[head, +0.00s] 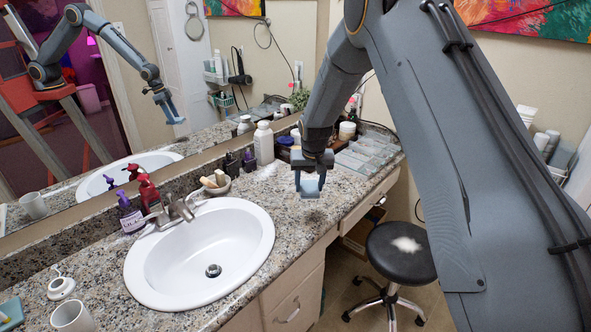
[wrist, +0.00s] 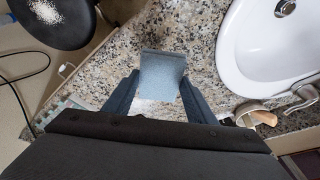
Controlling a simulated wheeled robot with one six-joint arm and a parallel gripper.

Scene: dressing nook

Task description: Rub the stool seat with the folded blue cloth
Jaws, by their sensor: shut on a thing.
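My gripper (head: 311,184) is shut on the folded blue cloth (head: 309,187) and holds it above the granite counter, to the right of the sink. In the wrist view the cloth (wrist: 162,76) sits between both fingers. The round black stool (head: 388,262) stands on the floor at the counter's front edge, lower and to the right of the cloth. A pale, powdery patch (head: 405,244) lies on its seat. In the wrist view the stool seat (wrist: 72,36) shows at the upper left, apart from the cloth, with the patch (wrist: 46,11) partly cut off.
The white sink (head: 165,268) and faucet (head: 180,208) lie to the left of my gripper. The counter's front edge (head: 335,232) lies between cloth and stool.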

